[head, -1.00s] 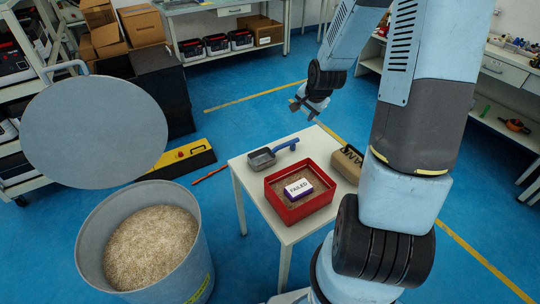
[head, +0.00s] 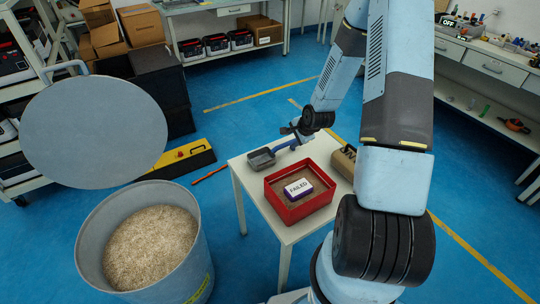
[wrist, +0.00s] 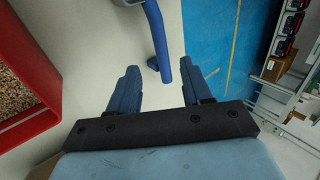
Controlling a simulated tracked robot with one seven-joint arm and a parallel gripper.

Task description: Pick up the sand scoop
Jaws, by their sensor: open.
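The sand scoop lies on the white table, with a grey pan (head: 261,158) and a blue handle pointing right and back. Its handle (wrist: 158,40) also shows in the wrist view, with its end just ahead of the gap between my fingertips. My gripper (head: 292,130) is above the handle end in the head view. My gripper (wrist: 157,72) is open in the wrist view, with nothing between its fingers. I cannot tell how high it is above the handle.
A red tray (head: 271,204) of sand holding a box marked FAILED (head: 298,189) stands close to the scoop. A brown sandbag (head: 344,160) lies behind it. An open sand drum (head: 90,234) stands left of the white table (head: 240,171).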

